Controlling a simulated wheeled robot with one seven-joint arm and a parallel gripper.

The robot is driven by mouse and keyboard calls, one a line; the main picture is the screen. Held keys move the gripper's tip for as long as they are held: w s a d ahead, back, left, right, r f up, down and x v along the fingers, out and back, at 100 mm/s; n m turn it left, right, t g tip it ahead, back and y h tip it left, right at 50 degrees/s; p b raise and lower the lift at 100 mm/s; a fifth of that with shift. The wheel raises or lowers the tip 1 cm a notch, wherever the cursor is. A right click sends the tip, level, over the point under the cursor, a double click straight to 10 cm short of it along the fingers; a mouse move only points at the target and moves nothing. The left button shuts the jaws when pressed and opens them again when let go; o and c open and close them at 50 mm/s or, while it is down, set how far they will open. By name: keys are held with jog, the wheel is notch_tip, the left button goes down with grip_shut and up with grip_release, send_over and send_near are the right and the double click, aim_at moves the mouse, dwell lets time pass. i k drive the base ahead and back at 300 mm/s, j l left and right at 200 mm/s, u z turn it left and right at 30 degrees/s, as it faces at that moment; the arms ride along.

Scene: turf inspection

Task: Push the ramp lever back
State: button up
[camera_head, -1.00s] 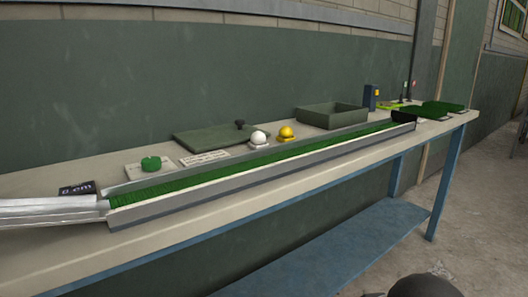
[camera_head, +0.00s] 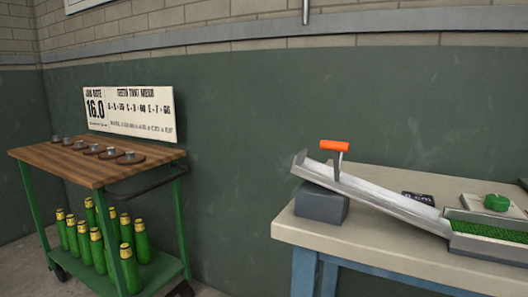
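The ramp (camera_head: 383,198) is a silver metal channel at the right in the head view. Its high left end rests on a dark grey block (camera_head: 321,203), and it slopes down to the right to a green turf track (camera_head: 487,231). The ramp lever (camera_head: 338,158) stands near the ramp's high end, a thin metal stem with an orange handle (camera_head: 334,146) on top. It looks nearly upright. My gripper is not in view.
A pale bench (camera_head: 330,235) with blue legs carries the ramp. A small black sign (camera_head: 418,198) and a green button (camera_head: 496,202) are behind the track. At left stands a green cart (camera_head: 95,165) with a wooden top, several bottles and a printed board (camera_head: 130,113).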

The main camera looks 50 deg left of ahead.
aim_at(334, 146)
jog(key=u, duration=0.4)
jog(key=j+u, duration=0.1)
jog(key=u, duration=0.3)
jog(key=i+u, duration=0.1)
jog(key=u, duration=0.7)
